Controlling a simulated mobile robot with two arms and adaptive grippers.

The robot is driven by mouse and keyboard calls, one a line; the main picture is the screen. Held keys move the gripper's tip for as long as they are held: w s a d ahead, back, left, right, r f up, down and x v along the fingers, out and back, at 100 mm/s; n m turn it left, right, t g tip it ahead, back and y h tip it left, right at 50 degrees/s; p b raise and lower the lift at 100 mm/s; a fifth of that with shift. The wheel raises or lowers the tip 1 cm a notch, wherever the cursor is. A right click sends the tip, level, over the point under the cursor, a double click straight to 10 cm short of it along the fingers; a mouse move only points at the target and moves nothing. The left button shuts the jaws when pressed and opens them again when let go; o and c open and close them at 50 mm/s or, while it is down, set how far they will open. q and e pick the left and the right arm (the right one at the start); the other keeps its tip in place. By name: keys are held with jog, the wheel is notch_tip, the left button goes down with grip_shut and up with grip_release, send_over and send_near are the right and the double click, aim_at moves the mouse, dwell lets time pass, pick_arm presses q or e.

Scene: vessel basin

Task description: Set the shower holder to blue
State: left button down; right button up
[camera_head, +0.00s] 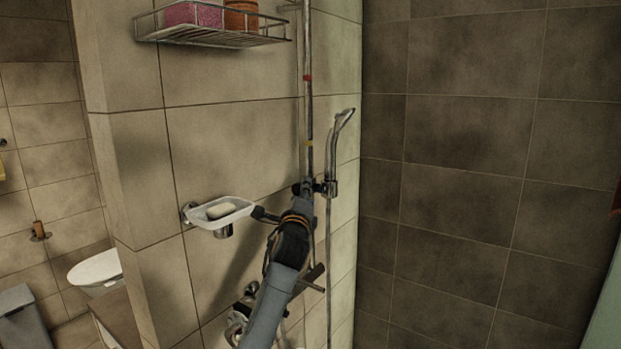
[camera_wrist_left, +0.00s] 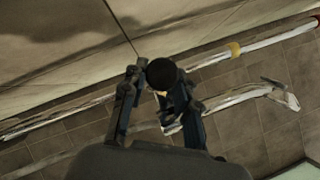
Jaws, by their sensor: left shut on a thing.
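The shower holder (camera_head: 329,188) is a small clamp on the vertical chrome rail (camera_head: 308,115), with the hand shower (camera_head: 339,135) upright in it. The rail carries a red band (camera_head: 307,78) high up and a yellow band (camera_head: 308,143) a little above the holder. I see no blue band. My left gripper (camera_head: 307,188) is at the holder. In the left wrist view its fingers (camera_wrist_left: 161,88) are shut around the holder's round dark knob (camera_wrist_left: 161,74). The yellow band (camera_wrist_left: 234,50) and hand shower (camera_wrist_left: 245,94) show beyond. My right gripper is not in view.
A white soap dish (camera_head: 212,216) with a soap bar sits on the wall left of my gripper. A wire shelf (camera_head: 212,38) is above. A chrome tap (camera_head: 240,315) is partly hidden by my left arm. Dark tiled wall lies to the right.

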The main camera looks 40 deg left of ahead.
pick_arm(q)
notch_tip(320, 180, down, 7)
jog(key=b, duration=0.3)
jog(key=shift+s+a+f, duration=0.15)
jog(key=shift+a, duration=0.15)
